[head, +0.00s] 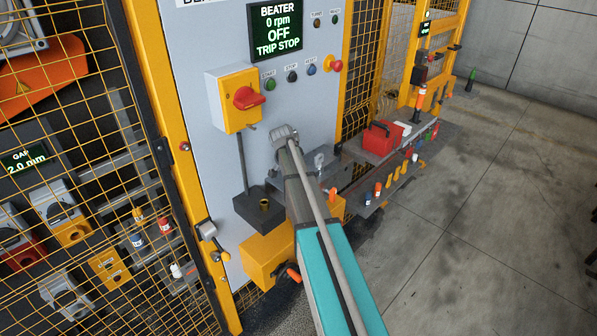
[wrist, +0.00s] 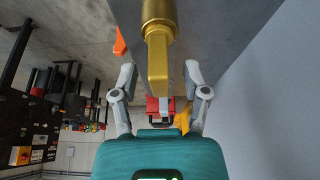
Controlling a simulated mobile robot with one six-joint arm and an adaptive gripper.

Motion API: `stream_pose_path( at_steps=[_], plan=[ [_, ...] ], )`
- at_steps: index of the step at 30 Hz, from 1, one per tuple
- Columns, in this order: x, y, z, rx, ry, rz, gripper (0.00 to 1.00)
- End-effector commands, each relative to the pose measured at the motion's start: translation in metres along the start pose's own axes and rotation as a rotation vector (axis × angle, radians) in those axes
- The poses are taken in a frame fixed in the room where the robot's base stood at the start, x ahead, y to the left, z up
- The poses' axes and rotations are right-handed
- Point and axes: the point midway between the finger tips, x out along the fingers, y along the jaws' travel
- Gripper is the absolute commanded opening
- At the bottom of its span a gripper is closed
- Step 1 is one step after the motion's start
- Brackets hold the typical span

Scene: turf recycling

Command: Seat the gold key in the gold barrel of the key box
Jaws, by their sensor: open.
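The gold key (wrist: 158,62) shows in the wrist view as a flat gold tab ending in a thicker gold cylinder at the top edge of the picture. My gripper (wrist: 160,70) is open, with one finger on each side of the tab and a gap visible on both sides. In the head view my own arm hides the gripper and the key. The key box (head: 256,212) is a dark grey block low on the panel, with the gold barrel (head: 265,204) on its top. I cannot tell what the key's cylinder end sits in.
A yellow box (head: 268,258) is below the key box. A red switch (head: 247,98) on a yellow housing is above it. A dark grey ledge (head: 272,180) lies behind my arm. A red toolbox (head: 379,138) stands on a shelf at right. Open floor (head: 480,220) lies right.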

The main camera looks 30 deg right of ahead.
Motion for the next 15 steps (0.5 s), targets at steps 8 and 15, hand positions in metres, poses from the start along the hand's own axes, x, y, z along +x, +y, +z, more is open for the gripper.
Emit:
stream_pose_path(
  at_steps=[8,15],
  plan=[
    [-0.025,0.000,-0.010,0.000,0.000,0.000,0.59],
    [-0.041,-0.001,-0.016,0.000,0.000,0.001,0.59]
  ],
)
